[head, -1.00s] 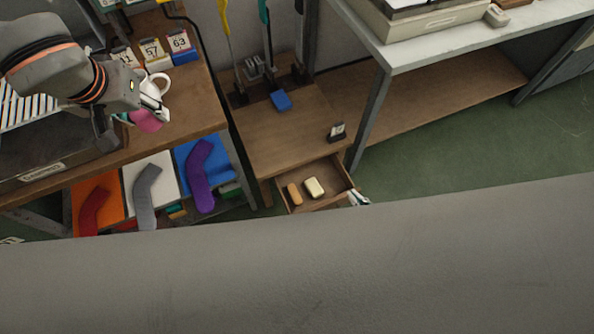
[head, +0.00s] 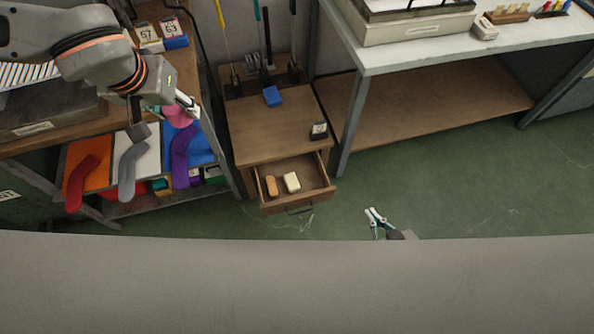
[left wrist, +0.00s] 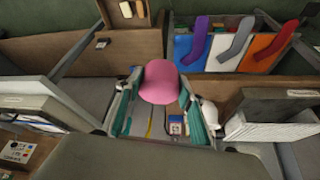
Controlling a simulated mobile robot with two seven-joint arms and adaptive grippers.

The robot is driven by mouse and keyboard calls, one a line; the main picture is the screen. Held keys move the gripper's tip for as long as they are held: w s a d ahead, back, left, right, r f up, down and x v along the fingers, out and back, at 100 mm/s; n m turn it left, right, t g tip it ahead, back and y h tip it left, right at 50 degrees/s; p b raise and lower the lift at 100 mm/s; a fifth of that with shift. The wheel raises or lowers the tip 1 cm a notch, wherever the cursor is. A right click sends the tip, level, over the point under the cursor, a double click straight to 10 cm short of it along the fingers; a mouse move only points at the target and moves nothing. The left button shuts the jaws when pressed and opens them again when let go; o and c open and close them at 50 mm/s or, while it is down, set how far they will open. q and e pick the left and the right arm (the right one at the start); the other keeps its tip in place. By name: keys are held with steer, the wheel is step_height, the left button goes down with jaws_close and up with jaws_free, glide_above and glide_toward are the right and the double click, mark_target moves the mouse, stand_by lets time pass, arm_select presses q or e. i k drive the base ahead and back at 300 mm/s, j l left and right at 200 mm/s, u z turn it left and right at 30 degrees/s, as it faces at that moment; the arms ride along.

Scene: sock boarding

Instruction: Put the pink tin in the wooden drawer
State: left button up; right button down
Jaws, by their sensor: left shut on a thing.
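The pink tin (head: 175,116) is held in my left gripper (head: 186,110), in the air by the right edge of the left bench in the head view. In the left wrist view the pink tin (left wrist: 160,82) sits between the two fingers of the left gripper (left wrist: 160,95). The wooden drawer (head: 300,203) is pulled open below a small wooden cabinet, to the right of and lower than the tin. It holds an orange-brown block (head: 271,186) and a cream block (head: 292,182). My right gripper (head: 373,216) is over the green floor, away from the drawer; its finger gap is unclear.
Purple (head: 180,155), grey (head: 128,172) and red (head: 80,183) socks lie on coloured boards under the left bench. The cabinet top (head: 275,128) carries a blue block and a small dark card holder (head: 319,131). Green floor is open right of the drawer.

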mark_target(313, 184)
steer(key=k+l, duration=0.1)
steer(key=l, duration=0.25)
steer(key=k+l, duration=0.15)
steer(key=l, duration=0.2)
steer(key=k+l, duration=0.1)
steer(key=l, duration=0.25)
steer(key=k+l, duration=0.1)
steer(key=l, duration=0.25)
